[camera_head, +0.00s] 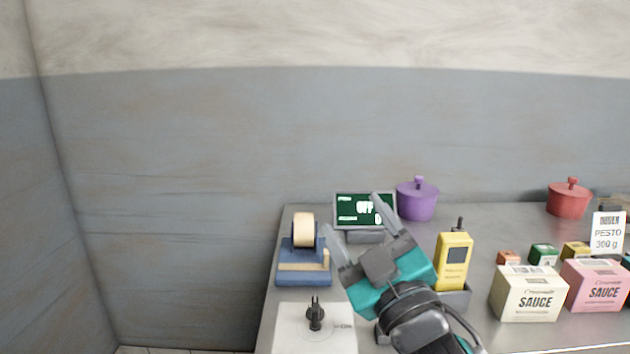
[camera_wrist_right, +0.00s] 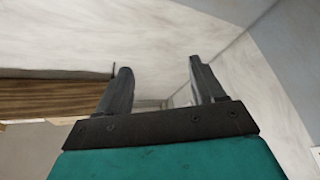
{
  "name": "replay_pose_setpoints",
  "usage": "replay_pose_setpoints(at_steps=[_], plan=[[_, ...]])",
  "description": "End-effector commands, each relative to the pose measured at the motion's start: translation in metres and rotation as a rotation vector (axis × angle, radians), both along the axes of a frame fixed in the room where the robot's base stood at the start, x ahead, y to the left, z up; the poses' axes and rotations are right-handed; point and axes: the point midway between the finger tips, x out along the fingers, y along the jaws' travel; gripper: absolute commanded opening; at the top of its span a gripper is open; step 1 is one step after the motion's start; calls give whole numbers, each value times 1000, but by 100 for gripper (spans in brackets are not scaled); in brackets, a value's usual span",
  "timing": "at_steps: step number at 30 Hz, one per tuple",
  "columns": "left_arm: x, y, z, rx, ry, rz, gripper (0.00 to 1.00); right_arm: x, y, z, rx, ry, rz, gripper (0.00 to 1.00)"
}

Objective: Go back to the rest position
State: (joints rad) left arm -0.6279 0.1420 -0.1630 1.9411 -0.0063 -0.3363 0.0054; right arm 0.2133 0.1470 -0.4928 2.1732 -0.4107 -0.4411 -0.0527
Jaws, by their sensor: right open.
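My right gripper (camera_head: 352,222) is teal and grey. My left gripper is in neither view.
A tape dispenser (camera_head: 305,262), a switch box with a black knob (camera_head: 316,315) and a yellow handheld device (camera_head: 453,262) surround the right gripper. A purple pot (camera_head: 417,199), a red pot (camera_head: 569,198) and sauce boxes (camera_head: 527,294) stand further right. The left side is bare wall.

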Motion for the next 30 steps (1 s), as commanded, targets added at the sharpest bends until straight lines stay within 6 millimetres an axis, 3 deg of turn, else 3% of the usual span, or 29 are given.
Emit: replay_pose_setpoints(at_steps=[1,4,6,9,12,18,25,26,30], plan=[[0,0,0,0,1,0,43,-1,-19,-37,35,154,-50,68],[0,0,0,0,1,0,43,-13,-53,-105,86,438,-142,68],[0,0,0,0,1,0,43,-32,-73,-151,115,631,-200,68],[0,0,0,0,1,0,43,-70,-98,-208,143,888,-275,68],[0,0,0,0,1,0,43,-109,-115,-247,158,1089,-330,68],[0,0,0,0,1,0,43,-177,-135,-293,168,1382,-407,68],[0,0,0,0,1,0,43,-250,-150,-319,165,1651,-474,68],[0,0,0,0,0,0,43,-254,-150,-322,165,1666,-478,68],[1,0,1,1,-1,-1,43,-234,-146,-334,183,1586,-447,68]])
